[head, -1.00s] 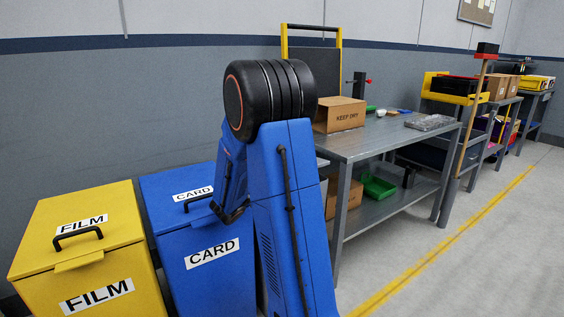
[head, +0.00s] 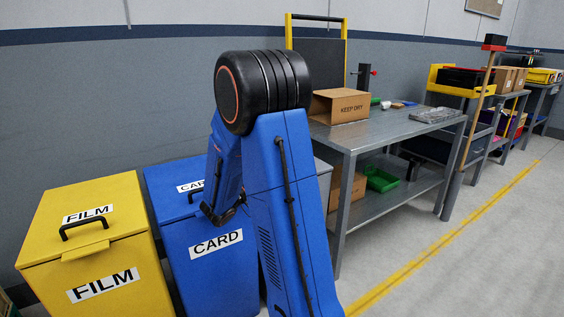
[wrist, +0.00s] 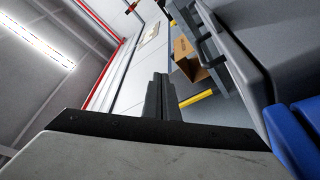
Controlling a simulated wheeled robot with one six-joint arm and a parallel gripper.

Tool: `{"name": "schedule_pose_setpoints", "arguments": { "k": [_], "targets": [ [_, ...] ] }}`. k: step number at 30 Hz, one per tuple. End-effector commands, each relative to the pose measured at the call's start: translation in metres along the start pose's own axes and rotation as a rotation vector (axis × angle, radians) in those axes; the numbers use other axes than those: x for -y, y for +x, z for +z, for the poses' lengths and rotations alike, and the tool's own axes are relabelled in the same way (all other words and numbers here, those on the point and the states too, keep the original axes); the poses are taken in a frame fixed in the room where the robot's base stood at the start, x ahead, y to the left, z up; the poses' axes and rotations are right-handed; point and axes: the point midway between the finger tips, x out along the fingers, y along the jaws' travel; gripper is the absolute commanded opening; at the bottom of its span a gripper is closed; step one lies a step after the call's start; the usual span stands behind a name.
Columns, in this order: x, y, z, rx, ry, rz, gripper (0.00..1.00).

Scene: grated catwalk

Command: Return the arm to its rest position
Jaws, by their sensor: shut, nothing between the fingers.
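My arm is folded in the head view. Its black elbow (head: 262,92) is at the top, with the blue upper link (head: 283,215) and the blue forearm (head: 226,160) hanging down from it. The forearm's lower end is in front of the blue CARD bin (head: 215,275). I cannot make out the fingers in the head view. In the wrist view my gripper (wrist: 161,97) is shut, its two dark fingers together and empty. It points past a wall and a cardboard box (wrist: 184,60), touching nothing that I can see.
A yellow FILM bin (head: 45,238) stands left of the blue bin. A grey metal workbench (head: 350,145) on the right holds a KEEP DRY box (head: 352,115). A green tray (head: 381,184) lies on its lower shelf. The floor (head: 480,260) right of the yellow line is clear.

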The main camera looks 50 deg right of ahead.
Motion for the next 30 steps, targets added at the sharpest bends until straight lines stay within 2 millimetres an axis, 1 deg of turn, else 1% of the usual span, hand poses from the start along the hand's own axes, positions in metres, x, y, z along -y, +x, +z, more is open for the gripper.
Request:
{"name": "schedule_pose_setpoints", "arguments": {
  "k": [1,3,7,16,19,23,26,30],
  "targets": [
    [0.001,-0.007,-0.001,-0.002,0.000,-0.002,0.00],
    [0.000,-0.013,0.000,-0.001,0.001,-0.001,0.00],
    [0.000,-0.021,0.000,-0.001,0.000,-0.001,0.00],
    [0.000,-0.023,0.001,0.002,-0.001,0.000,0.00],
    [-0.006,-0.023,0.003,0.022,-0.013,-0.001,0.00],
    [-0.025,-0.025,0.017,0.106,-0.060,-0.014,0.00],
    [-0.048,-0.031,0.036,0.212,-0.118,-0.045,0.00],
    [-0.075,-0.045,0.066,0.362,-0.200,-0.126,0.00]
  ]
}}
